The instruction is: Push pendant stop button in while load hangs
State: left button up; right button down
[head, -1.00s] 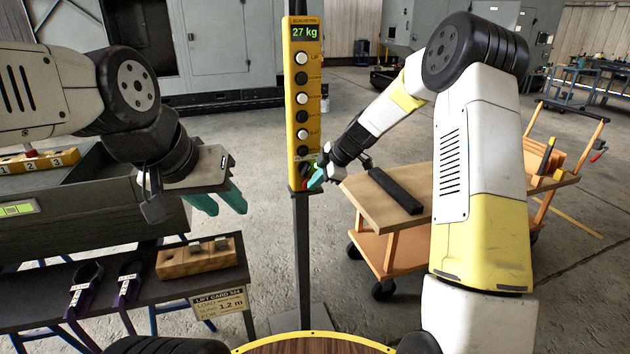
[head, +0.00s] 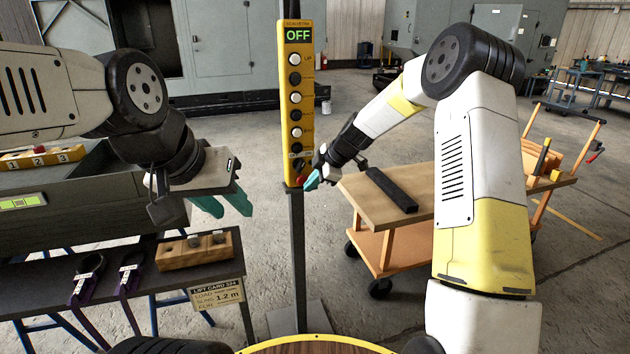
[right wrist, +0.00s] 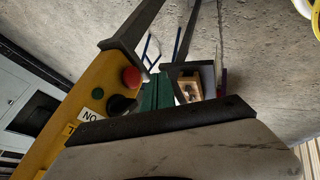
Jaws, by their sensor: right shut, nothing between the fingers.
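The yellow pendant (head: 296,100) stands upright on a grey post, with a column of buttons and a display (head: 298,35) reading OFF. Its red stop button (right wrist: 131,78) shows near the bottom end in the right wrist view. My right gripper (head: 311,181) is shut and empty at the pendant's lower end. Its teal fingers (right wrist: 156,92) are right beside the red button; I cannot tell whether they touch it. My left gripper (head: 222,205) is open and empty, left of the post. No hanging load is visible.
A wooden-topped cart (head: 365,205) with a black bar (head: 391,190) stands right of the post. A dark bench (head: 60,290) at the left holds a wooden block (head: 195,252), purple-strapped shackles and a lift card (head: 217,293). Floor around the post is clear.

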jog(key=v, duration=1)
jog(key=shift+s+d+r, duration=0.1)
jog(key=shift+s+d, duration=0.05)
jog(key=shift+d, duration=0.05)
jog(key=s+d+r+m+h, duration=0.25)
jog(key=s+r+m, duration=0.25)
jog(key=s+r, duration=0.3)
jog(key=s+d+m+t, duration=0.1)
jog(key=s+d+m, duration=0.3)
jog(key=s, duration=0.9)
jog(key=s+d+r+m+t+h, duration=0.1)
jog(key=s+d+m, duration=0.3)
jog(key=s+m, duration=0.6)
jog(key=s, duration=0.3)
jog(key=shift+s+r+m, duration=0.15)
jog(key=shift+s+m, duration=0.05)
jog(key=shift+m, duration=0.2)
jog(key=shift+w+h, duration=0.1)
jog(key=shift+h, duration=0.15)
